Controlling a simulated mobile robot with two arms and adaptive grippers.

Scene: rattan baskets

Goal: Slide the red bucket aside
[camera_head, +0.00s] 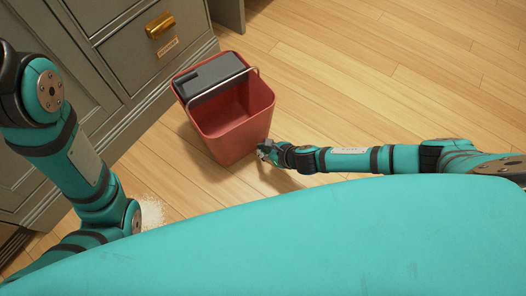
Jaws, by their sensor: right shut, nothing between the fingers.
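The red bucket (233,138) stands upright on the wooden floor, close to the cabinet front. It has a grey lid part across its far side and a thin metal handle. My right gripper (264,149) is at the bucket's lower right side, shut and empty. It looks to be touching the bucket wall or very close; I cannot tell which. My left arm (85,165) comes in at the left and bends down; its gripper is hidden or out of the picture.
A grey cabinet (120,75) with a brass handle (160,25) stands left of the bucket. A pale powdery patch (152,212) lies on the floor near my left arm. The wooden floor (400,80) is clear to the right and behind.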

